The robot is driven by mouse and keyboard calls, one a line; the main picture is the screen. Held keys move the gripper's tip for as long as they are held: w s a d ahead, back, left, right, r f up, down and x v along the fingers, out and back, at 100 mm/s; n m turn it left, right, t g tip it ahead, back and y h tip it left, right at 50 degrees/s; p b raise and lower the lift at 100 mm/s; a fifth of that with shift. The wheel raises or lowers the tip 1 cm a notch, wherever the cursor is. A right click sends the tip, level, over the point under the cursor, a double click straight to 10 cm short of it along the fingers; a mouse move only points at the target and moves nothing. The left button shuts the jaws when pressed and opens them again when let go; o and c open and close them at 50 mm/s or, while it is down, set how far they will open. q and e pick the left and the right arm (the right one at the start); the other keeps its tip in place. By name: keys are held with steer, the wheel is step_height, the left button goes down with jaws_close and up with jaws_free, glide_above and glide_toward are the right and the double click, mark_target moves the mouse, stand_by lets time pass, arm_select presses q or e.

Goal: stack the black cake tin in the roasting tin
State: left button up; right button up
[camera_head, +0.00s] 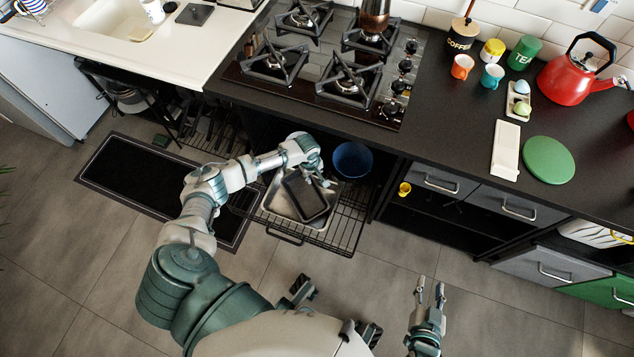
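The black cake tin (306,195) is a dark rectangular tin, lying at an angle over the roasting tin. The roasting tin (279,204) is pale metal and sits on a pulled-out wire rack below the hob. I cannot tell whether the cake tin rests on its floor or is held slightly above it. My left gripper (321,181) is at the cake tin's upper right edge. Its fingers are small and partly hidden, so their grip is unclear. My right gripper (430,291) is open and empty over the floor at lower right, away from both tins.
A dark blue bowl (352,159) stands behind the tins on the right. The wire rack (340,225) juts out below the black worktop (450,140) and the gas hob (330,70).

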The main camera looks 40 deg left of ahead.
mark_target(314, 184)
arm_select(q)
steer(key=f+b, duration=0.1)
steer(key=f, duration=0.1)
steer(key=f+b, duration=0.1)
steer(key=f, duration=0.2)
steer(key=f+b, duration=0.1)
steer(key=f, duration=0.1)
steer(key=shift+w+a+f, duration=0.2)
steer(key=shift+w, duration=0.1)
steer(key=shift+f, duration=0.15)
steer(key=shift+d, duration=0.25)
steer(key=shift+a, duration=0.2)
jaws_close()
arm_select(e)
step_height(314, 184, up, 8)
steer(key=w+a+t+y, duration=0.1)
steer(key=w+a+t, duration=0.1)
steer(key=t, duration=0.4)
steer(key=shift+w+a+r+t+y, duration=0.25)
steer(key=shift+w+a+t+y, duration=0.05)
steer(key=shift+w+t+y, duration=0.1)
